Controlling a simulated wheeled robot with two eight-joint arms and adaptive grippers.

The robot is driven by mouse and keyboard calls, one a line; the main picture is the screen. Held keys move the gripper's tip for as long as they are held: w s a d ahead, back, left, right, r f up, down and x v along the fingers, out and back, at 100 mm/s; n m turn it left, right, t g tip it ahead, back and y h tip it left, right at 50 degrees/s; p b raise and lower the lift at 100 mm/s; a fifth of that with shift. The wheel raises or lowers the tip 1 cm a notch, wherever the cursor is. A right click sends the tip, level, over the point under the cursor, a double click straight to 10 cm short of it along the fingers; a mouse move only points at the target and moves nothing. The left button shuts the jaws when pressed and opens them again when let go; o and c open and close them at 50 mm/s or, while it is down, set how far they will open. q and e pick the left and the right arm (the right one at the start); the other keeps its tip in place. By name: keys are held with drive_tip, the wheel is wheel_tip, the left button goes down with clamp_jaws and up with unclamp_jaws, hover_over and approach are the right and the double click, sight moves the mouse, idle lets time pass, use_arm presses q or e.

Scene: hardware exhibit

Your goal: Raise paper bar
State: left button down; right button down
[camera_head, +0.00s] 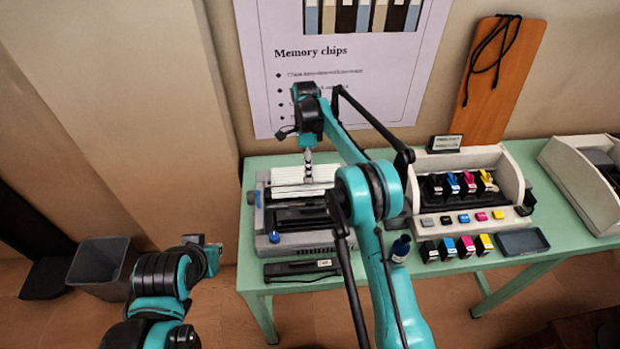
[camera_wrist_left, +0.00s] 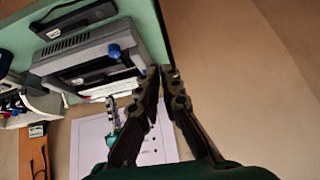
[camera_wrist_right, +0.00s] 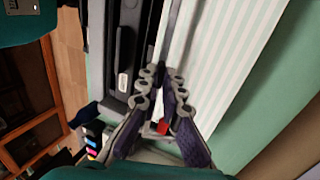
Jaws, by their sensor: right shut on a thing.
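A grey printer (camera_head: 295,241) stands at the left end of the green table, with white striped paper (camera_head: 290,180) at its back. My right gripper (camera_head: 308,168) points down over the paper. In the right wrist view its fingertips (camera_wrist_right: 162,84) are closed on the thin grey paper bar (camera_wrist_right: 172,40), which runs along the edge of the striped paper (camera_wrist_right: 225,50). Its fingers and arm partly hide the bar. My left gripper (camera_head: 212,248) is off the table's left side. In the left wrist view its fingertips (camera_wrist_left: 162,74) are together and empty, apart from the printer (camera_wrist_left: 85,62).
A blue knob (camera_head: 274,237) is on the printer's front left. A black cartridge (camera_head: 297,268) lies before it. A dark bottle (camera_head: 401,248), an ink cartridge printer (camera_head: 508,172) and several small ink cartridges (camera_head: 466,247) stand right. A bin (camera_head: 98,262) is on the floor.

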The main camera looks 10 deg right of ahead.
use_arm(q)
drive_tip(key=w+d+m, duration=0.9)
drive_tip(key=w+m, duration=0.2)
drive_tip(key=m, duration=0.6)
drive_tip(key=w+d+f+m+t, duration=0.1)
drive_tip(key=w+d+f+m, duration=0.25)
drive_tip(key=d+m, duration=0.5)
drive_tip(key=w+d+f+m+t, duration=0.2)
drive_tip(key=w+d+f+m, duration=0.15)
drive_tip(key=d+m, duration=0.5)
drive_tip(key=shift+m, duration=0.7)
drive_tip(key=x, duration=0.6)
drive_tip(key=a+x, duration=0.1)
drive_tip(key=x, duration=0.3)
drive_tip(key=shift+s+f, duration=0.2)
drive_tip(key=shift+f, duration=0.15)
drive_tip(key=shift+r, duration=0.1)
